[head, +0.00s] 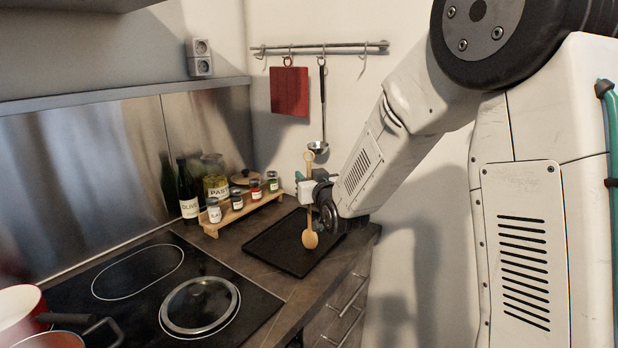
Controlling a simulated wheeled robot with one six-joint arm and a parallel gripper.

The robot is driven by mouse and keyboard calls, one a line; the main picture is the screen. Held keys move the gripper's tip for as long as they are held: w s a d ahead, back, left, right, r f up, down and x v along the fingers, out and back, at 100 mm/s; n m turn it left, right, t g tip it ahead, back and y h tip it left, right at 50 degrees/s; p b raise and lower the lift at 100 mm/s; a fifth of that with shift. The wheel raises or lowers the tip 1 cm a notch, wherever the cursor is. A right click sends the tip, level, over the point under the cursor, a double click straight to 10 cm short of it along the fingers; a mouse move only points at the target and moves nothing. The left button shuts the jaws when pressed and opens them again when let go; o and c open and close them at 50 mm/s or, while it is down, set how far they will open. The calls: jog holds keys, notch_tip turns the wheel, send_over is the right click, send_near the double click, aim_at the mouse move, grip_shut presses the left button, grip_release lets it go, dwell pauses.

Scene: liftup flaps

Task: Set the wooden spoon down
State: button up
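The wooden spoon (310,239) hangs upright at my gripper (307,188), in front of the corner of the counter. Its bowl points down and its handle sticks up above the gripper. The gripper appears shut around the handle, though the fingers are small and partly hidden by my wrist. Behind and below the spoon lies a dark rectangular tray (268,249) on the counter. I cannot tell whether the spoon's bowl touches the tray or is held above it.
A spice rack (243,215) with several jars stands left of the tray, beside an olive bottle (188,195). A cooktop with a glass lid (199,306) is at front left.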

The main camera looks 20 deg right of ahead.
jog(key=s+d+g+h, duration=0.1)
jog(key=s+g, duration=1.5)
jog(key=s, duration=2.9)
jog(key=shift+s+d+m+g, duration=0.2)
jog(key=shift+d+m+g, duration=0.15)
jog(key=shift+d, duration=0.25)
